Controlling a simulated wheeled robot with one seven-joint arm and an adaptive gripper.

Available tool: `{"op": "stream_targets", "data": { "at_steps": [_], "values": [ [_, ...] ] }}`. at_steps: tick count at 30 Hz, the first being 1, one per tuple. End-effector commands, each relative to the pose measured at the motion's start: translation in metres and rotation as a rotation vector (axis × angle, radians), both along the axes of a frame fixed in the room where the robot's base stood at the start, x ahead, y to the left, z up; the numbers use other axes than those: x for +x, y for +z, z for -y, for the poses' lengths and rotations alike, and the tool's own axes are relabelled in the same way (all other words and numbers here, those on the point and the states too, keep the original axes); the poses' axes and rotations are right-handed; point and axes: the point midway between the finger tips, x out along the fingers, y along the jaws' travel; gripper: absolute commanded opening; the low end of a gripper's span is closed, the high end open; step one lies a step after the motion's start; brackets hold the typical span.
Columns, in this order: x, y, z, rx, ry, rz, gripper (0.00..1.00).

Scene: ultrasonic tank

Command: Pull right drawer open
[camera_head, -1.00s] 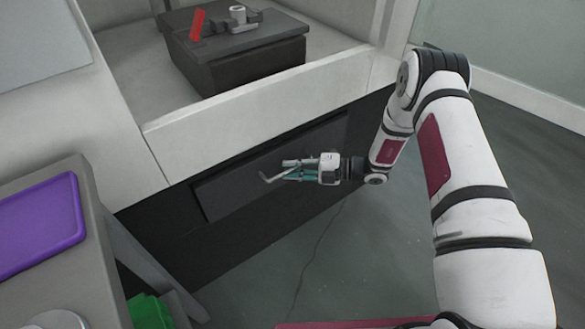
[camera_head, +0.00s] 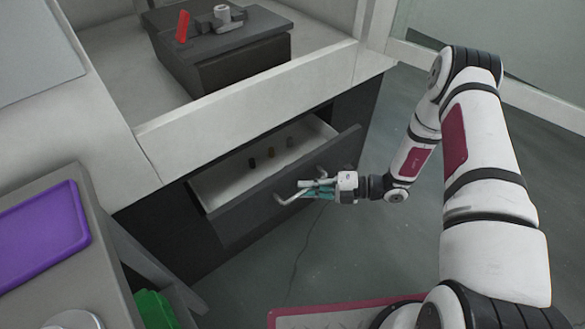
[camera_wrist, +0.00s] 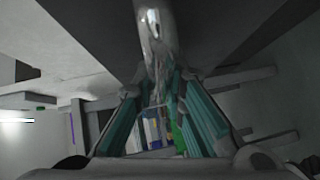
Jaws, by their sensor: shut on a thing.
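The right drawer (camera_head: 255,207) has a dark grey front and a white inside, and it stands partly out of the dark cabinet under the white counter. My gripper (camera_head: 312,190) is shut on the drawer's metal handle (camera_head: 288,200) at the drawer front. In the wrist view the shiny handle (camera_wrist: 157,35) runs down between the teal finger pads. The fingers hide part of the handle.
A dark box (camera_head: 240,70) with a red-handled part on top stands in the tank recess above. A grey cart with a purple tray (camera_head: 40,230) and a green bin (camera_head: 155,310) is at left. Grey floor is clear before the drawer.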

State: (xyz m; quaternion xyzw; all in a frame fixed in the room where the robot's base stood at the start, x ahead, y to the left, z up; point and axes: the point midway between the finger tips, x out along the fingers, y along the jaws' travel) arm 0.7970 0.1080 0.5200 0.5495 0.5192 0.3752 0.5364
Motion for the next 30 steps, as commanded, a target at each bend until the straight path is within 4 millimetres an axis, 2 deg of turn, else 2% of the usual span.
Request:
{"op": "stream_targets", "data": {
  "at_steps": [6,15,21,30],
  "values": [
    [-0.052,0.002,0.037,0.002,-0.008,-0.006,0.00],
    [-0.113,0.001,0.078,0.002,-0.006,-0.003,0.00],
    [-0.141,0.001,0.096,0.002,-0.004,-0.002,0.00],
    [-0.159,0.000,0.109,0.000,-0.003,0.001,0.00]
  ]
}}
